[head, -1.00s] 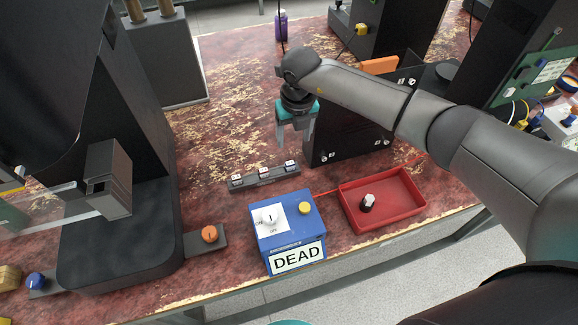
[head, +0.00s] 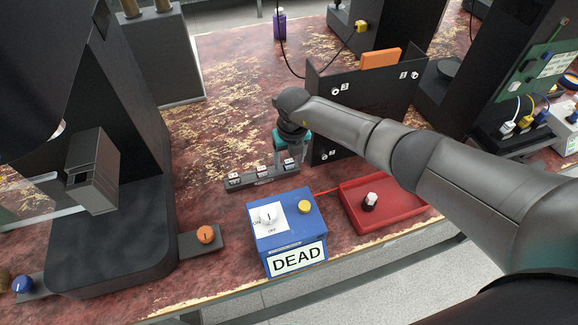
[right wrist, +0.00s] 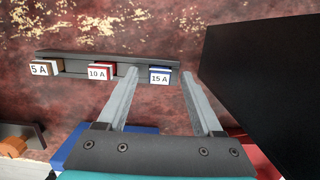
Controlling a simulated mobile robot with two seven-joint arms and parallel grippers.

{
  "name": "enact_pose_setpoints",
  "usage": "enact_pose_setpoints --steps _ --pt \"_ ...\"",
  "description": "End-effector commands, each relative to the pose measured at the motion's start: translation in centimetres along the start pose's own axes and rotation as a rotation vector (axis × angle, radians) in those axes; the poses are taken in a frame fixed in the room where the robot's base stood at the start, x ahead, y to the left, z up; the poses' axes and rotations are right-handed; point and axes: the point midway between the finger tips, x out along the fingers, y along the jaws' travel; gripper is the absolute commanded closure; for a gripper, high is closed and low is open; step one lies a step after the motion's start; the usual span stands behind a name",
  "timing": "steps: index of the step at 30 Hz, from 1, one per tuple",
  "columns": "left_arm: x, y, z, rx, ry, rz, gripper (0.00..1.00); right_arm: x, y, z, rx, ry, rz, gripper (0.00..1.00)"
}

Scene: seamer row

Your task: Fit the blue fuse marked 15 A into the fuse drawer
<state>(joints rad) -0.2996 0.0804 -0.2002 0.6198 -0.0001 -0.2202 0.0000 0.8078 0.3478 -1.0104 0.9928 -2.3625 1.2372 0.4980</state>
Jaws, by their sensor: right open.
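The blue fuse marked 15 A (right wrist: 160,76) sits at the right end of a dark fuse rack (right wrist: 75,57), right of the 10 A and 5 A fuses. In the head view the rack (head: 247,182) lies behind the blue box. My right gripper (right wrist: 161,74) is open, its two fingertips on either side of the 15 A fuse with gaps showing. In the head view my right gripper (head: 290,157) is over the rack's right end. A grey box with an open slot (head: 93,172) on the left machine may be the fuse drawer; I cannot be sure. My left gripper is out of view.
A blue box labelled DEAD (head: 290,240) with a switch stands in front of the rack. A red tray (head: 395,223) holds a black-and-white knob-like piece. A black upright panel (head: 360,115) stands close behind and right of the gripper. The tabletop left of the rack is clear.

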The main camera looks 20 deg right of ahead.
Motion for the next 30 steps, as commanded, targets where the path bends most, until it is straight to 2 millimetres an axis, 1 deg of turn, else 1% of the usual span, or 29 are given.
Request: enact_pose_setpoints --steps 5,23,30 --pt "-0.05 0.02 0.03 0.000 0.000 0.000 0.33 -0.06 0.02 0.03 0.000 -0.001 0.000 0.32" --pt "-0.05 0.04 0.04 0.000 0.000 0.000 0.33 -0.08 0.00 0.03 0.000 -0.001 0.000 1.00" --pt "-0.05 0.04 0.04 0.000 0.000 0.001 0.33 -0.08 0.00 0.04 0.000 -0.001 0.000 1.00"
